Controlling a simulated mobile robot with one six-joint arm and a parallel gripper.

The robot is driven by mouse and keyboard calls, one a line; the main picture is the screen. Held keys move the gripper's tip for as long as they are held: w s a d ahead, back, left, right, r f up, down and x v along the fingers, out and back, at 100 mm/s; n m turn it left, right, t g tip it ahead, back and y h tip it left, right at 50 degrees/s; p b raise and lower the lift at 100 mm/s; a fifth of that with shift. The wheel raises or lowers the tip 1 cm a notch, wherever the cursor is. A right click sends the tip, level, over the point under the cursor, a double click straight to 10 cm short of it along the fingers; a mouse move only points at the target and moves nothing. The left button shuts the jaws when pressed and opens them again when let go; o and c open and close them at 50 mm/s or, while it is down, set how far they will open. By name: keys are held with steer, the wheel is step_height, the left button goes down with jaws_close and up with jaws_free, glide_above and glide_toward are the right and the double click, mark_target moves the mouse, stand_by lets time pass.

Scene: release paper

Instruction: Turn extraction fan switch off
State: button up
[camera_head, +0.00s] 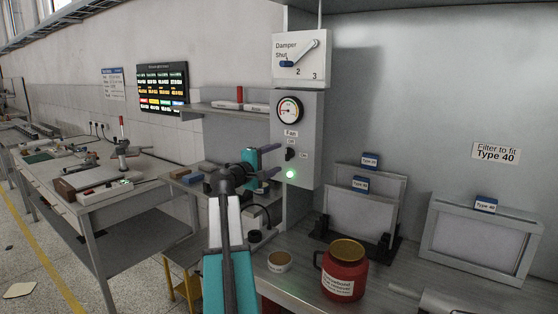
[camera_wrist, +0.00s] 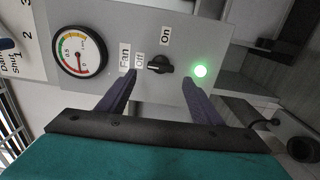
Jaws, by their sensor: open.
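The fan switch is a small black rotary knob (camera_head: 289,154) on the grey control panel (camera_head: 308,115). It also shows in the wrist view (camera_wrist: 160,65), where the panel appears turned on its side, with "Off" left of the knob and "On" above it. The knob's bar lies roughly along the line towards "Off"; which end is its pointer I cannot tell. The green lamp (camera_wrist: 200,71) is lit. My gripper (camera_head: 276,160) is open and empty, facing the panel. In the wrist view its fingertips (camera_wrist: 159,82) are spread either side of the knob, apparently not touching it.
A round gauge (camera_head: 290,110) and a damper lever (camera_head: 299,53) are above the switch. A red jar (camera_head: 344,270), a small tub (camera_head: 279,262) and framed filters (camera_head: 482,240) stand on the bench below and right. A shelf (camera_head: 225,109) is left of the panel.

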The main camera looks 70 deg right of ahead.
steer(key=b+v, duration=0.1)
steer(key=v, duration=0.8)
steer(key=shift+w+a+b, duration=0.2)
steer(key=shift+a+b, duration=0.05)
steer(key=shift+b, duration=0.1)
